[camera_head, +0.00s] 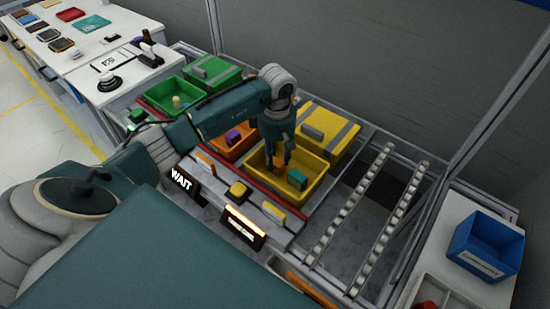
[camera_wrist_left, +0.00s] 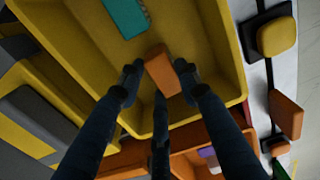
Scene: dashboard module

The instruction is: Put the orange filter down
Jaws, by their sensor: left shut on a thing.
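The orange filter (camera_wrist_left: 162,72) is a small orange block between the fingertips of my left gripper (camera_wrist_left: 160,78) in the left wrist view. The left gripper is shut on it. In the head view the left gripper (camera_head: 280,160) points down over the yellow bin (camera_head: 318,188), and the filter is mostly hidden by the fingers. The yellow bin also shows in the wrist view (camera_wrist_left: 75,55), with the filter over its inside near one wall. I cannot tell whether the filter touches the bin. My right gripper is not in view.
A teal block (camera_head: 297,180) lies in the yellow bin. An orange bin (camera_head: 222,150) with a purple item (camera_head: 233,137) and a green bin (camera_head: 168,90) stand to the left. A lidded yellow box (camera_head: 325,133) is behind. A roller track (camera_head: 350,205) lies to the right.

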